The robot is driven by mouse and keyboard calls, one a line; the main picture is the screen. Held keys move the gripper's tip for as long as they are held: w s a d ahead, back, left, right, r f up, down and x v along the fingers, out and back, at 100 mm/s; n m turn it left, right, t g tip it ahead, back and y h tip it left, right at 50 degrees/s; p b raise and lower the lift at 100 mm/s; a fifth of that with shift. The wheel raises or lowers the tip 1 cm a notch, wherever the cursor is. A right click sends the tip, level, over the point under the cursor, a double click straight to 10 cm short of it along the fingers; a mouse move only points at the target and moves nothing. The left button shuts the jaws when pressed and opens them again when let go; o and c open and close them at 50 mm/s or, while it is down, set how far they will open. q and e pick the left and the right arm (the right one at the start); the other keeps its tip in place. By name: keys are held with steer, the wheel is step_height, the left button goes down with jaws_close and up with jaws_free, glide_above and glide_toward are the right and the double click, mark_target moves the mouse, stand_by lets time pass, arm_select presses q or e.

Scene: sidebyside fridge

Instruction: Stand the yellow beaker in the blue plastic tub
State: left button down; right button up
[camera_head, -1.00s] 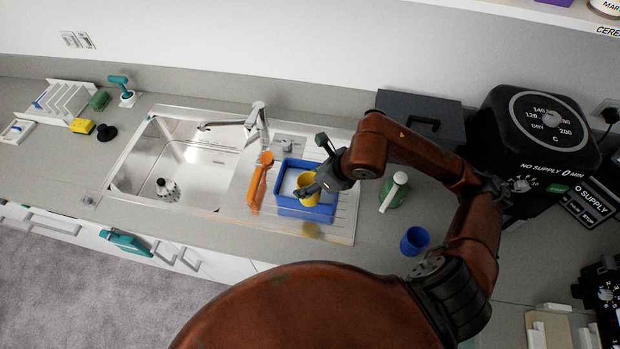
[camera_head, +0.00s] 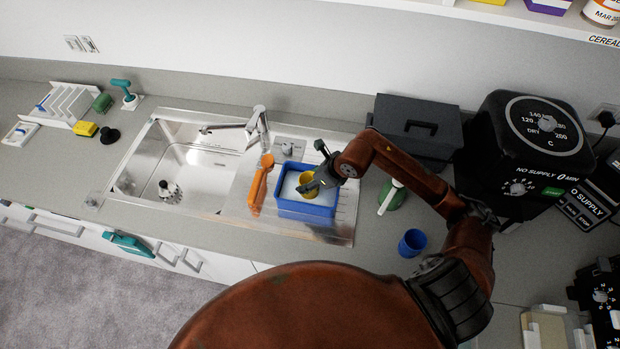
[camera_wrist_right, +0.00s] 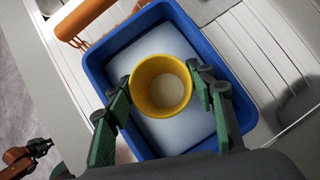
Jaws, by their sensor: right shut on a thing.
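The yellow beaker (camera_head: 307,184) is upright inside the rim of the blue plastic tub (camera_head: 306,208), which stands on the ribbed drainer right of the sink bowl. In the right wrist view the beaker (camera_wrist_right: 161,64) shows from above, its mouth open, over the pale inside of the tub (camera_wrist_right: 97,69). My right gripper (camera_head: 314,184) is shut on the beaker, one finger on each side of it; it also shows in the wrist view (camera_wrist_right: 160,88). Whether the beaker's base touches the tub floor is hard to tell.
An orange-handled object (camera_head: 261,183) lies just left of the tub. The tap (camera_head: 256,124) rises behind the sink bowl. A dark box (camera_head: 414,124) stands at the back.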

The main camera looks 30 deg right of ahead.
steer(key=o, duration=0.9)
steer(key=shift+f, duration=0.1)
steer(key=o, duration=0.4)
steer(key=shift+o, duration=0.2)
steer(key=shift+r, duration=0.2)
steer(key=b+v, duration=0.1)
steer(key=v, duration=1.1)
steer(key=shift+a, duration=0.1)
steer(key=shift+f, duration=0.1)
